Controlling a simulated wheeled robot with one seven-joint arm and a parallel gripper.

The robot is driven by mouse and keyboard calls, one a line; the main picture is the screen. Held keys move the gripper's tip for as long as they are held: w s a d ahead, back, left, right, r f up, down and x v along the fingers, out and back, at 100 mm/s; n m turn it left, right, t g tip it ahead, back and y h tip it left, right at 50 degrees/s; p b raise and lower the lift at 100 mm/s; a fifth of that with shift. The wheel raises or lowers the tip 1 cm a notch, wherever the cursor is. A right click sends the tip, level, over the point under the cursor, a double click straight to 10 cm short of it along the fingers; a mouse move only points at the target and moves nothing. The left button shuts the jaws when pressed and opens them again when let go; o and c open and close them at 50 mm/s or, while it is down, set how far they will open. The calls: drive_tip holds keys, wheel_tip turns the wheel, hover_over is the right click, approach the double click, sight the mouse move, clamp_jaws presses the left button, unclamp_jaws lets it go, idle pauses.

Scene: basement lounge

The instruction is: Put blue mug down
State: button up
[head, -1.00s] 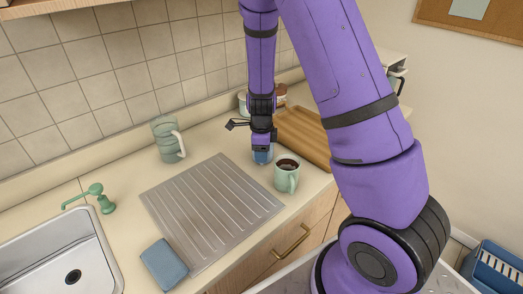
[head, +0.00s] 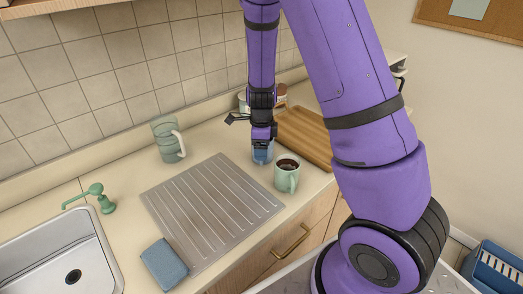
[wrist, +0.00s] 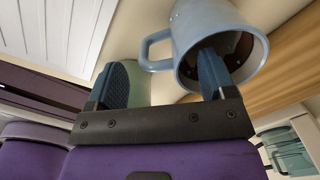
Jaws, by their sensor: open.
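My gripper (wrist: 165,62) is open there. Its right finger overlaps the mug's mouth and its left finger is outside, so the near wall and handle lie between them. Whether a finger touches the mug cannot be told.
A ribbed metal drainboard (head: 212,208) lies left of the mugs. A wooden board (head: 305,138) is close on the right, with jars (head: 243,103) behind. A green pitcher (head: 167,140), sink (head: 62,262), faucet (head: 98,195) and blue sponge (head: 163,264) are further left.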

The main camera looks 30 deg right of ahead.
drive_tip(key=s+a+r+n+t+y, duration=0.1)
drive_tip(key=s+r+n, duration=0.3)
drive_tip(key=r, duration=0.4)
drive_tip(key=s+a+r+n, duration=0.1)
drive_tip(key=s+r+n, duration=0.25)
drive_tip(key=r, duration=0.55)
drive_tip(key=s+a+r+n+t+y, duration=0.1)
drive_tip(key=s+r+n, duration=0.2)
drive_tip(key=r+n, duration=0.35)
drive_tip(key=s+a+r+n+t+h, duration=0.1)
drive_tip(key=s+r+n, duration=0.3)
drive_tip(key=s, duration=0.3)
drive_tip(key=s+r+n+t, duration=0.2)
drive_tip(key=s+r+n, duration=0.2)
drive_tip(key=s+n, duration=0.3)
drive_tip(key=shift+s+a+r+h, duration=0.25)
drive_tip(key=shift+s+a+h, duration=0.15)
drive_tip(key=shift+c, duration=0.2)
